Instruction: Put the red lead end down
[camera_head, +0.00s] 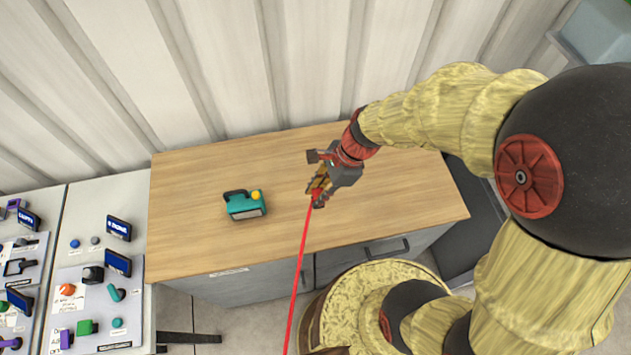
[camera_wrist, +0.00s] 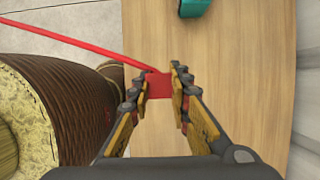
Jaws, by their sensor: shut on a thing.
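My gripper (camera_head: 318,187) is over the right half of the wooden tabletop. In the wrist view my gripper (camera_wrist: 159,84) is shut on the red lead end (camera_wrist: 158,88), a red block between the two fingertips. The red lead (camera_head: 300,258) runs from the fingers down past the table's front edge and out of the bottom of the head view. In the wrist view the red lead (camera_wrist: 75,45) leaves the fingertips toward the upper left. How high the end is above the wood I cannot tell.
A teal device (camera_head: 245,204) with a yellow button stands on the wooden table (camera_head: 200,245), left of my gripper; its edge also shows in the wrist view (camera_wrist: 196,8). Bare wood lies around it. Panels with coloured parts (camera_head: 97,300) stand at the left. A corrugated wall (camera_head: 250,70) is behind.

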